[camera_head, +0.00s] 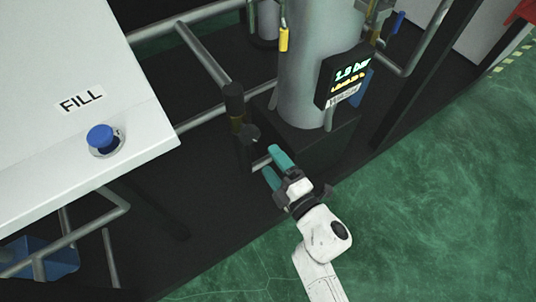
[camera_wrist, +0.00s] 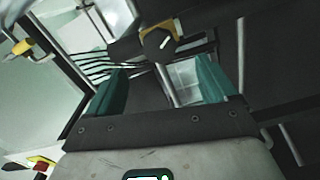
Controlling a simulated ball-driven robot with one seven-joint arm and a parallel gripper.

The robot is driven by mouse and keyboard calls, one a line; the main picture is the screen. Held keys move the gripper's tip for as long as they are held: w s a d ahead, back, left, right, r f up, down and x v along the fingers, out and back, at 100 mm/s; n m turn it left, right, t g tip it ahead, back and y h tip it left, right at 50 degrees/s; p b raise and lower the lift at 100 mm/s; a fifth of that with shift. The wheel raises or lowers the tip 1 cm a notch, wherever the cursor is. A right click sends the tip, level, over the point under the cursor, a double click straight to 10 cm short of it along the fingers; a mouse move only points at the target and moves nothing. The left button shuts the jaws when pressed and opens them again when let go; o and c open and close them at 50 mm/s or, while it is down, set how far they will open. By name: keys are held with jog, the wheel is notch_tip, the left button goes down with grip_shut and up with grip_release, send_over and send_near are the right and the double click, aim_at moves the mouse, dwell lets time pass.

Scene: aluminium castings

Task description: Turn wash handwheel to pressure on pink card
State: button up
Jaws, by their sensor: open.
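A small dark round knob with a white mark (camera_wrist: 158,43), on a brass-coloured body, shows at the top middle of the wrist view. It seems to be the handwheel; in the head view a dark knob (camera_head: 251,132) sits beside an upright dark and brass fitting. My gripper (camera_head: 268,160) has its teal fingers open, with nothing between them, just below and right of that knob. In the wrist view the fingers (camera_wrist: 160,75) stand apart, the knob beyond them. No pink card is in view.
A white panel with a FILL label (camera_head: 82,101) and a blue button (camera_head: 101,138) stands at left. Grey pipes (camera_head: 203,52) run behind the fitting. A yellow-handled part (camera_head: 283,39) hangs by the column. Green floor (camera_head: 440,190) is clear at right.

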aim_at(252, 138)
jog(key=w+a+m, duration=0.2)
jog(key=w+m, duration=0.1)
jog(key=m, duration=0.3)
jog(key=w+a+m+b, duration=0.1)
jog(key=w+a+m, duration=0.1)
jog(key=m, duration=0.4)
jog(key=w+a+m, duration=0.2)
jog(key=w+m, duration=0.2)
jog(key=m, duration=0.2)
jog(key=shift+w+a+r+b, duration=0.1)
jog(key=shift+a+b, duration=0.2)
jog(key=c, duration=1)
